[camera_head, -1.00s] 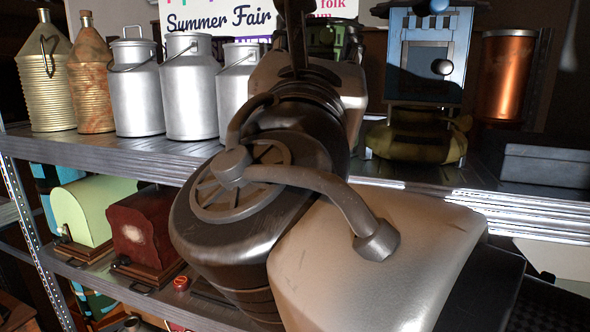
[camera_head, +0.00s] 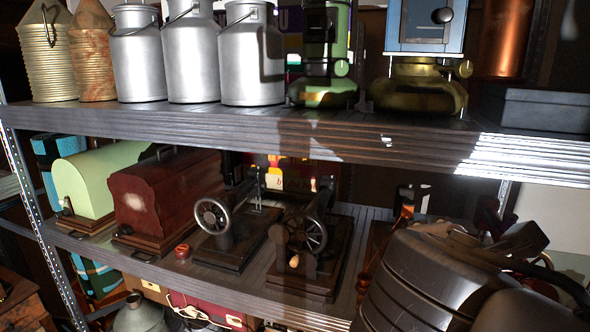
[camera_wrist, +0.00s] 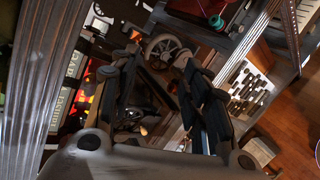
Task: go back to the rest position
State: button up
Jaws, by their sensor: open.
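My gripper (camera_wrist: 163,72) shows in the wrist view with its two dark fingers spread apart and nothing between them. Behind the fingers a spoked wheel (camera_wrist: 165,48) of a sewing machine shows. In the head view part of my arm fills the lower right corner, in front of the middle shelf. My gripper cannot be made out there.
The upper shelf (camera_head: 300,130) bears milk cans (camera_head: 192,58), ribbed cans and green and blue devices. The middle shelf (camera_head: 345,215) bears a red-brown case (camera_head: 165,195), a light green case (camera_head: 88,185) and two sewing machines (camera_head: 235,235). Wooden floor (camera_wrist: 290,120) lies right in the wrist view.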

jog(key=s+a+f+m+g+y+b, duration=0.1)
jog(key=s+f+m, duration=0.3)
jog(key=f, duration=0.5)
jog(key=s+a+f+m+g+y+b, duration=0.2)
jog(key=s+f+m+g+y+b, duration=0.1)
jog(key=f+m, duration=0.4)
jog(key=s+a+f+m+g+y+b, duration=0.2)
jog(key=s+f+m, duration=0.3)
jog(key=f, duration=0.6)
jog(key=shift+s+f+y+b, duration=0.3)
jog(key=shift+s+b, duration=0.45)
jog(key=shift+s, duration=0.2)
jog(key=shift+r, duration=0.1)
jog(key=shift+c, duration=0.2)
